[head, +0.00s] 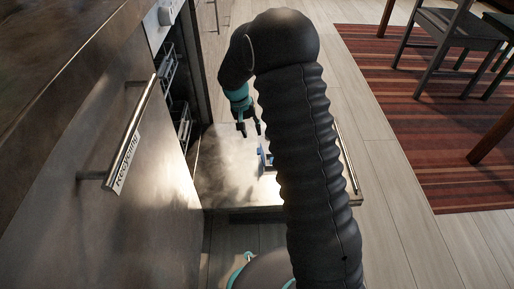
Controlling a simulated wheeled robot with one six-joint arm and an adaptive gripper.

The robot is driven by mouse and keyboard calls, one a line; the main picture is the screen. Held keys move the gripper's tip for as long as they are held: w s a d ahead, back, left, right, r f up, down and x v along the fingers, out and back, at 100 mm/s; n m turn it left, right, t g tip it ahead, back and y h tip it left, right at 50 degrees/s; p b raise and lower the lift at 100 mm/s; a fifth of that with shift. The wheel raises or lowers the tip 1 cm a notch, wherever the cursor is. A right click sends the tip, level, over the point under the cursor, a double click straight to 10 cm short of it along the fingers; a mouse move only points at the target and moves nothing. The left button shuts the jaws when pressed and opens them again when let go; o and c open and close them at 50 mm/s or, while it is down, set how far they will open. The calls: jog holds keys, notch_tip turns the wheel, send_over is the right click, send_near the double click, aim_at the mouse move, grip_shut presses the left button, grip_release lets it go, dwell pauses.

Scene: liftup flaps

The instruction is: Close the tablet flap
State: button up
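The dishwasher door (225,170) is folded down and lies flat and open, low over the floor. The tablet flap (263,158) appears as a small blue and dark part on the door's inner face. My arm hides much of it, so I cannot tell how far it stands open. My gripper (249,131) hangs over the door, to the upper left of the flap in the picture. Its two dark fingers point down with a gap between them. It looks open and empty, apart from the flap.
Dishwasher racks (184,128) show inside the opening at left. A cabinet front (75,205) with a bar handle (140,125) and a "Recycling" label stands at near left. Wooden floor (400,220) is clear at right, before a striped rug (420,125) with chairs (450,35).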

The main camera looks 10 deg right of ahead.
aim_at(258, 150)
jog(key=b+x, duration=0.1)
jog(key=x, duration=0.8)
jog(key=shift+d+f, duration=0.1)
jog(key=shift+f, duration=0.15)
